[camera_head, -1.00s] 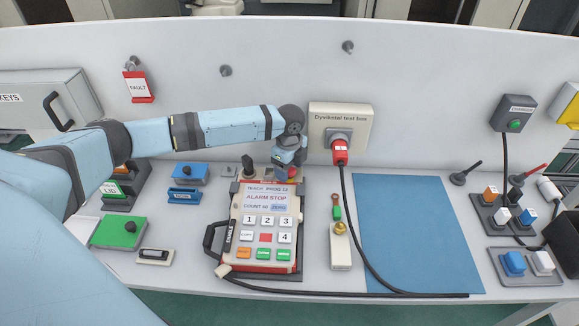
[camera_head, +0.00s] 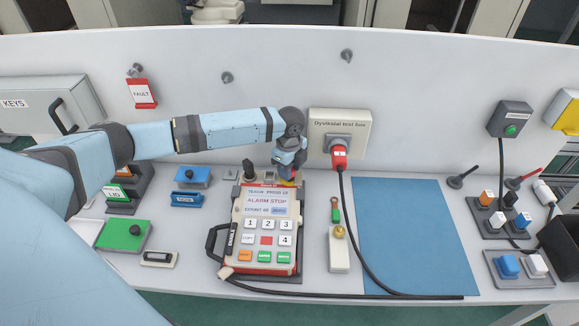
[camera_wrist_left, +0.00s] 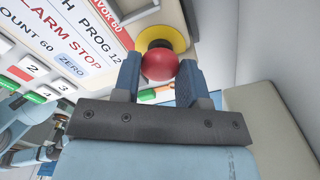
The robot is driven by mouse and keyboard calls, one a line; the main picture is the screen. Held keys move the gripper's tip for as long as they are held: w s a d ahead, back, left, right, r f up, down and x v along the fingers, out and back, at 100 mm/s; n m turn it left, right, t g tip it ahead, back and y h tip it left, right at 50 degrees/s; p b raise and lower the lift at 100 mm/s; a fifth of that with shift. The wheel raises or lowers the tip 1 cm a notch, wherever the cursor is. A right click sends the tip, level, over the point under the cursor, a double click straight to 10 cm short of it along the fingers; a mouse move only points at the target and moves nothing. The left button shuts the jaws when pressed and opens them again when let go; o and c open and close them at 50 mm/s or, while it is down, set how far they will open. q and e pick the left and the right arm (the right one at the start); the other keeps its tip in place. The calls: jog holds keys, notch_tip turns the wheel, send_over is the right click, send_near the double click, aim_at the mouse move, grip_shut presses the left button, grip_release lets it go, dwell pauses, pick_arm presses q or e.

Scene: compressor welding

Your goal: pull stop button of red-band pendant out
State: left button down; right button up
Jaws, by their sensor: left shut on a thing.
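The pendant (camera_head: 266,218) with red edging lies on the bench and shows "ALARM STOP" on its screen. Its printed face also fills the upper left of the left wrist view (camera_wrist_left: 60,45). The round red stop button (camera_wrist_left: 158,66) sits in front of a yellow collar (camera_wrist_left: 174,36) at the pendant's top right corner. My left gripper (camera_wrist_left: 159,78) has one finger on each side of the button and is shut on it. In the head view my left gripper (camera_head: 287,168) hides most of the button. My right gripper is not in view.
A grey-white test box (camera_head: 340,122) with a red plug (camera_head: 339,158) is on the back panel just right of my gripper. A black cable runs down from the plug. A small white device (camera_head: 339,252) lies right of the pendant. The blue mat (camera_head: 415,235) is clear.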

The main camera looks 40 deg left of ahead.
pick_arm(q)
jog(key=c, duration=0.7)
grip_release()
jog(key=shift+r, duration=0.1)
jog(key=shift+o, duration=0.2)
jog(key=shift+r, duration=0.1)
notch_tip(320, 180, up, 14)
jog(key=shift+b, duration=0.4)
jog(key=shift+f, duration=0.2)
